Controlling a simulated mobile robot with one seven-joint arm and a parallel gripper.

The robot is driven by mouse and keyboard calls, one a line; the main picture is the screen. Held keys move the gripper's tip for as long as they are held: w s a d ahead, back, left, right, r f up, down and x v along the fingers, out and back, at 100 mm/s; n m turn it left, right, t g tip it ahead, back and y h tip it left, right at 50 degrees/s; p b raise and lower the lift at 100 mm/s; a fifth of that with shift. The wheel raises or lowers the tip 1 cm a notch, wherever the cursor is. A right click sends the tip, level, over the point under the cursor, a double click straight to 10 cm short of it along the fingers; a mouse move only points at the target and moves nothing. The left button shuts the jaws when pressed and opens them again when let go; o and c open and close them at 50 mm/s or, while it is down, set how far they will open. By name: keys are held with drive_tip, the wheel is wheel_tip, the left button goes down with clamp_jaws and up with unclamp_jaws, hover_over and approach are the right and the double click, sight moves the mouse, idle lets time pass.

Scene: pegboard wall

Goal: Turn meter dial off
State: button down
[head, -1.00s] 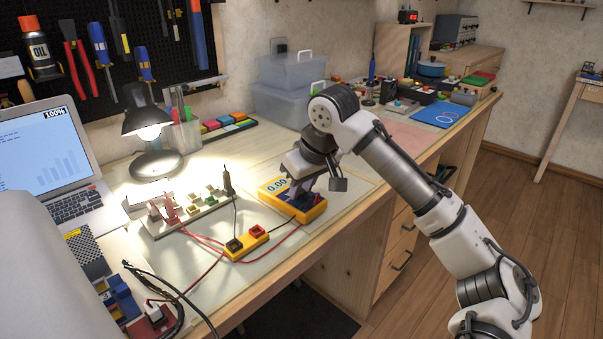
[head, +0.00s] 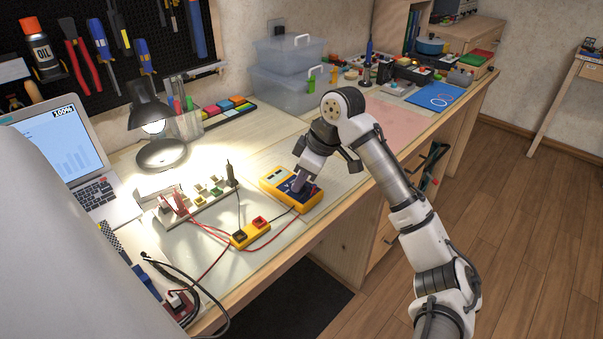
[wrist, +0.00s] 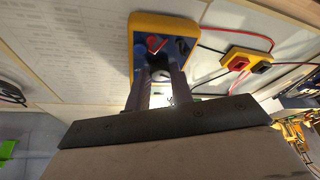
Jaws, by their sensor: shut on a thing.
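The yellow meter (head: 281,196) lies on the workbench, right of the lamp's bright patch. It also shows in the wrist view (wrist: 137,30). Its display looks dark, with no digits that I can read. My gripper (head: 298,187) points down onto the meter's face. In the wrist view my gripper (wrist: 160,80) has its two fingers on either side of the dial (wrist: 161,74), shut on it. The fingers hide most of the dial, so its exact pointing is unclear. A red mark (wrist: 156,44) shows on the face beyond the fingers.
A yellow block with red and black sockets (head: 247,233) sits nearby, with red and black leads running over the bench. A pink mat (head: 378,120) lies right.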

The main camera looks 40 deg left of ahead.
idle(0.3)
drive_tip(key=c, duration=1.5)
unclamp_jaws()
drive_tip(key=v, duration=1.4)
drive_tip(key=shift+p, duration=0.35)
